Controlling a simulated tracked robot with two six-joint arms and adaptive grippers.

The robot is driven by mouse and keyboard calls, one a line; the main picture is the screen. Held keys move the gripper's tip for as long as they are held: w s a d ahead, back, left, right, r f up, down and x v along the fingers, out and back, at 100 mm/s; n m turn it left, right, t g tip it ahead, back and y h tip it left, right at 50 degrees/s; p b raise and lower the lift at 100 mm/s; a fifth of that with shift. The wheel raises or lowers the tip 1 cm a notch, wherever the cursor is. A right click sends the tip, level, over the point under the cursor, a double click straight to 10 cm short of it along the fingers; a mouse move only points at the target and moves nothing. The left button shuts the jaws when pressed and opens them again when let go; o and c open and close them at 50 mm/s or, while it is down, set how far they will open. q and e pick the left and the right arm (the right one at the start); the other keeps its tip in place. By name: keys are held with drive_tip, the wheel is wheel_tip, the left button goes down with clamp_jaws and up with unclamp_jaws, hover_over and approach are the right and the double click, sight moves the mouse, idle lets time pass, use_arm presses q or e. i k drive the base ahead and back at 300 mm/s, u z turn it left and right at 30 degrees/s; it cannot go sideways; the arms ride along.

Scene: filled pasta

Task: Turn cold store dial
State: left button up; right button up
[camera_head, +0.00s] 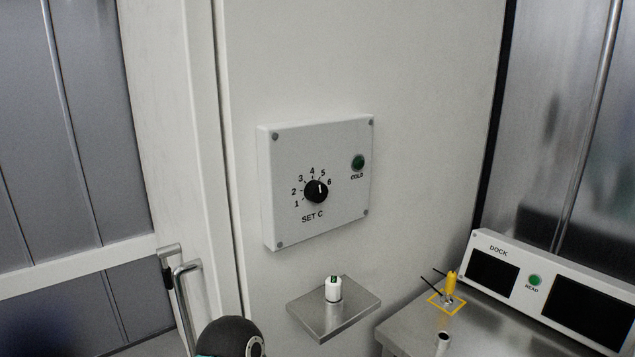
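The cold store dial (316,191) is a round black knob on a white wall panel (285,225) marked SET C. Numbers 1 to 6 run in an arc around it, from lower left over the top to the right. Its short white mark sits on the upper right part of the knob; it appears to point up near 4 or 5, but I cannot tell the exact number. A green round light (358,162) labelled COLD is at the panel's right. Neither gripper shows, and nothing touches the dial.
A small metal shelf (352,311) below the panel holds a white bottle-like item (333,289). At right, a metal counter (405,331) carries a yellow-handled probe (450,284) and a DOCK console (535,262). A door handle (182,300) is at left. A rounded dark part of mine shows at the bottom.

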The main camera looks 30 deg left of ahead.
sight(316, 192)
drive_tip(key=z, duration=0.05)
drive_tip(key=k, duration=1.2)
drive_tip(key=u, duration=0.45)
drive_tip(key=i, duration=0.7)
drive_tip(key=u, duration=0.55)
drive_tip(key=i, duration=0.85)
drive_tip(key=z, duration=0.5)
